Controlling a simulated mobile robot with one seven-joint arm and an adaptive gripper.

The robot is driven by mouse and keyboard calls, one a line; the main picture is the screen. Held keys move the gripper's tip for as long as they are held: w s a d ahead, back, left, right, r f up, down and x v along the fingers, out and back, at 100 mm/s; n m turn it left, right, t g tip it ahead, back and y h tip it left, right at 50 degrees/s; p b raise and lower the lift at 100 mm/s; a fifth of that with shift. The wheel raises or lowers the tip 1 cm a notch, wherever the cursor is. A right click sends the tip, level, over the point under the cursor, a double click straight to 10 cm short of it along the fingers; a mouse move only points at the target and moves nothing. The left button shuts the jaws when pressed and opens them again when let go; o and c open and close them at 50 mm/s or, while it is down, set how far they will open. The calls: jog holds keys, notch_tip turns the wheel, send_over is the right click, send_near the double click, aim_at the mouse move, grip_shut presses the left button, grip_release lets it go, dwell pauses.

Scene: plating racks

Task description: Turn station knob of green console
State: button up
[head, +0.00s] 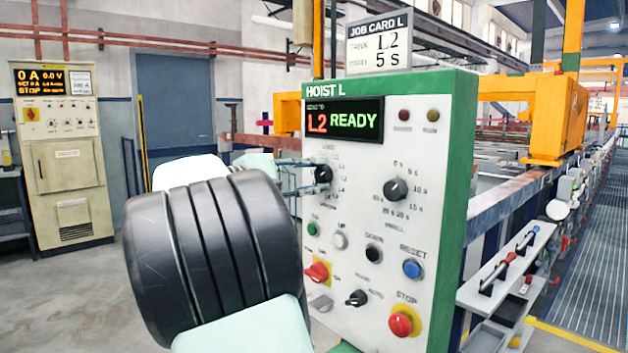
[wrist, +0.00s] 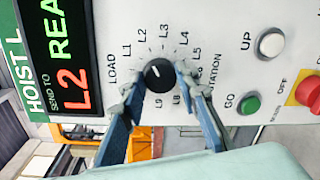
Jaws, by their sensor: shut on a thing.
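The station knob (wrist: 158,75) is black and round, with labels LOAD, L1, L2, L3 and more around it in the wrist view. Its white mark points up and left, toward about L2. My gripper (wrist: 160,90) has its two fingers on either side of the knob and is shut on it. In the head view the knob (head: 323,173) shows at the left of the white panel of the green console (head: 458,150), with the fingertips at it. The display (head: 343,121) reads L2 READY.
A second black knob (head: 396,190) with seconds labels sits to the right. Below are several buttons and switches, including a blue RESET button (head: 413,269) and a red STOP button (head: 401,324). A beige cabinet (head: 65,155) stands far left. A rail line runs along the right.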

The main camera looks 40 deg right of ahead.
dwell(0.3)
jog(key=o, duration=1.1)
jog(key=shift+o, duration=0.2)
jog(key=shift+a, duration=0.15)
jog(key=a, duration=1.1)
jog(key=shift+s+a+r, duration=0.25)
jog(key=shift+a+r, duration=0.1)
jog(key=shift+a, duration=0.05)
jog(key=shift+d, duration=0.1)
